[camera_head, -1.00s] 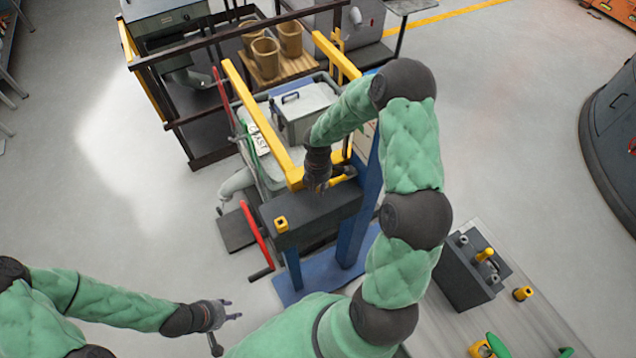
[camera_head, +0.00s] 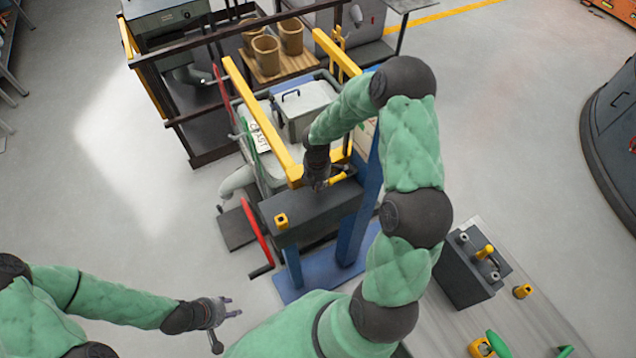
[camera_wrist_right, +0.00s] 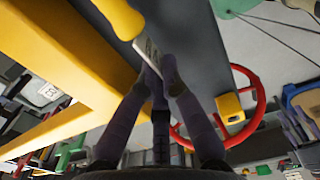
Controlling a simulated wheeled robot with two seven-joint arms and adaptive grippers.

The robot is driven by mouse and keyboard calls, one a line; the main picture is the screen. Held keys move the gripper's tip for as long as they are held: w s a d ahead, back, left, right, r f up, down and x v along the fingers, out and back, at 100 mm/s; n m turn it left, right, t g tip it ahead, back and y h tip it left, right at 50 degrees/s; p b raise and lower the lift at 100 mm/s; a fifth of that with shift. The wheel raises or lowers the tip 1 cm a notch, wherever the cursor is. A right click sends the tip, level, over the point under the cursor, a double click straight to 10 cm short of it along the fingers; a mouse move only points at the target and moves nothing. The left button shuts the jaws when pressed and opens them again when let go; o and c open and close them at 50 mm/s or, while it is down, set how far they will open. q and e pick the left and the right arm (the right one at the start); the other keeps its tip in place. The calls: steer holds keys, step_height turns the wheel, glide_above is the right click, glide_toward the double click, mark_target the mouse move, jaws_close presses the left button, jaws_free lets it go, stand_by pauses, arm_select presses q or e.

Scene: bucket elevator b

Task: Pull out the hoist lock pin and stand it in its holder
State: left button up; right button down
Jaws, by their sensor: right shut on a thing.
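The hoist lock pin has a yellow handle (camera_wrist_right: 120,18) and a pale metal shaft (camera_wrist_right: 148,50); the handle also shows in the head view (camera_head: 341,179). My right gripper (camera_head: 318,183) is shut on the pin, over the dark beam. In the right wrist view its fingertips (camera_wrist_right: 160,72) close at the shaft. Whether the pin's far end is still in a hole is hidden. A small yellow block with a dark opening (camera_head: 281,220), which looks like the holder, sits on the beam's left end. It also shows in the right wrist view (camera_wrist_right: 230,106). My left gripper (camera_head: 231,307) is open and empty, low at left.
The dark beam (camera_head: 310,212) stands on blue posts beside a yellow frame (camera_head: 262,120). A red handwheel (camera_head: 257,233) is just left of the beam. A grey bench (camera_head: 450,325) with a dark box and yellow parts is at right. The floor at left is clear.

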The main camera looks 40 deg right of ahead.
steer(key=shift+w+a, duration=0.1)
steer(key=shift+a, duration=0.35)
stand_by(0.3)
steer(key=shift+w+a+b, duration=0.1)
steer(key=shift+a+b, duration=0.3)
steer(key=shift+a, duration=0.45)
steer(key=shift+w+a+b, duration=0.2)
steer(key=shift+a+b, duration=0.3)
steer(key=shift+a, duration=1.3)
steer(key=shift+a, duration=0.15)
steer(key=shift+w+a+b, duration=0.15)
steer(key=shift+a+b, duration=0.1)
steer(key=shift+a, duration=0.7)
steer(key=shift+w+a+b, duration=0.1)
steer(key=shift+a+b, duration=0.1)
steer(key=shift+a, duration=0.7)
steer(key=shift+s, duration=0.15)
